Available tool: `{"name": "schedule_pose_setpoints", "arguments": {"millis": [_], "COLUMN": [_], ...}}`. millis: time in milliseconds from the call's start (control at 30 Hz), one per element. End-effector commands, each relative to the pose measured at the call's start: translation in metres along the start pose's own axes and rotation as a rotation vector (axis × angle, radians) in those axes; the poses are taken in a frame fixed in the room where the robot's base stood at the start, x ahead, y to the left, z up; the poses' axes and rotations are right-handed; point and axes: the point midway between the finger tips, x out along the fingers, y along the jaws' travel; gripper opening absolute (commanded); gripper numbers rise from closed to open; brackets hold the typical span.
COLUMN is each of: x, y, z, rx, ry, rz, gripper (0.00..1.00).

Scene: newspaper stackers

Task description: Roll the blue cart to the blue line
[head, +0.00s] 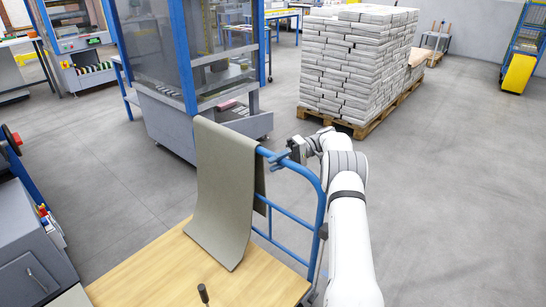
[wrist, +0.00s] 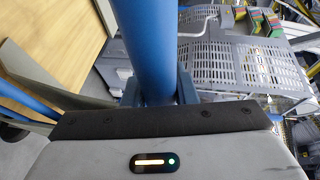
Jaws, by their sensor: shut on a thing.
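The blue cart has a light wooden deck (head: 150,272) and a blue tube handle (head: 318,205) at its far right end. A grey-green cloth or mat (head: 222,190) hangs over the handle's left part and down onto the deck. My gripper (head: 281,157) is shut on the top bar of the handle, right of the cloth. In the wrist view the blue handle tube (wrist: 149,45) runs between the fingers of my gripper (wrist: 160,92), and the wooden deck (wrist: 55,40) shows at upper left. I see no blue line on the floor in either view.
A blue-framed machine (head: 190,110) stands just beyond the cart. A pallet (head: 372,125) of stacked newspaper bundles (head: 355,65) stands farther back. A grey machine (head: 28,250) is close on the left. A blue and yellow rack (head: 520,65) is at far right. Open grey floor (head: 460,170) lies to the right.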

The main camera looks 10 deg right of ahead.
Motion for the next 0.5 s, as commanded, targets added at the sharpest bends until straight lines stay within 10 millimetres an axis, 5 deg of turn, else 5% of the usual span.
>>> {"name": "schedule_pose_setpoints", "arguments": {"millis": [500], "x": [-0.0067], "y": [0.0005], "z": [0.0001], "rx": [-0.005], "ry": [0.012], "rz": [0.002], "gripper": [0.0]}}
